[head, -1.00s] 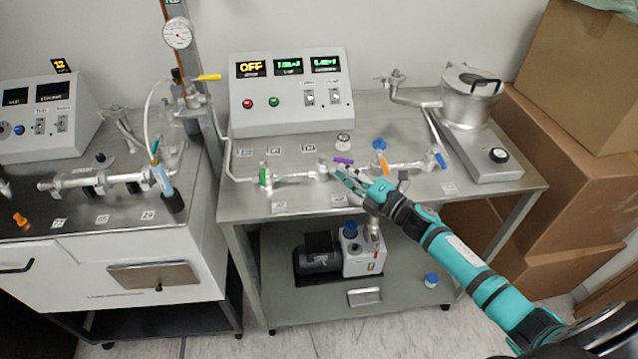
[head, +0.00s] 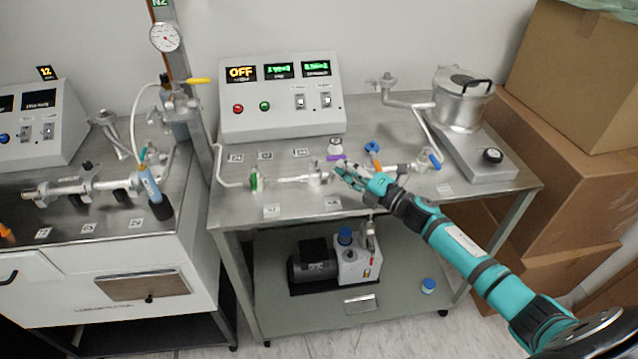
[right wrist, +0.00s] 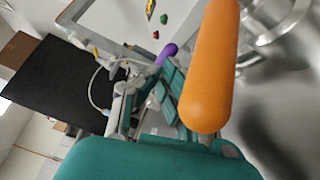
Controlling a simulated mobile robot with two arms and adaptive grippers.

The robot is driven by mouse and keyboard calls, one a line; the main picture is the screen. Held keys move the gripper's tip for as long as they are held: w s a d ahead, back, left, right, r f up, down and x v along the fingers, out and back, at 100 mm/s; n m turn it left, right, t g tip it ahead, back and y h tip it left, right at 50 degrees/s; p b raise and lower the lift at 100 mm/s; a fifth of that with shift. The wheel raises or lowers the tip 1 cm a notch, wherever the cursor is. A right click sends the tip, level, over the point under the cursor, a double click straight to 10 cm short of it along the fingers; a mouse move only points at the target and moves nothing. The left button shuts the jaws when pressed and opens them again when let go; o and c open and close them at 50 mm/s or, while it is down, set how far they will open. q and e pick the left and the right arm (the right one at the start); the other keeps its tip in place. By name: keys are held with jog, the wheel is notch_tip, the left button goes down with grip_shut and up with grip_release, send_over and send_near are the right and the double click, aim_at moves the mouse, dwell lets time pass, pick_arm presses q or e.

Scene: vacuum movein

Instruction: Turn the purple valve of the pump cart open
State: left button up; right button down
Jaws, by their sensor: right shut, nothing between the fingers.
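The purple valve handle (head: 336,157) is a short bar on the pipe line of the pump cart (head: 225,208), just behind my right fingertips. In the right wrist view the purple handle (right wrist: 167,53) shows beyond the teal fingers, its rounded end uppermost. My right gripper (head: 340,171) is shut and empty at the pipe line, close to the handle. Whether it touches the handle, I cannot tell. In the right wrist view the gripper (right wrist: 160,85) is partly behind a large orange handle. My left gripper is out of view.
Green (head: 254,181), orange (head: 376,163) and blue (head: 434,162) valve handles sit along the same line. The control box (head: 282,97) reading OFF stands behind. A metal pot (head: 462,104) is at the right. Cardboard boxes (head: 545,170) stand right of the cart.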

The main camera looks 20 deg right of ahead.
jog(key=shift+d+r, duration=0.1)
jog(key=shift+s+d, duration=0.1)
jog(key=v, duration=1.1)
jog(key=shift+s, duration=0.35)
jog(key=shift+d, duration=0.1)
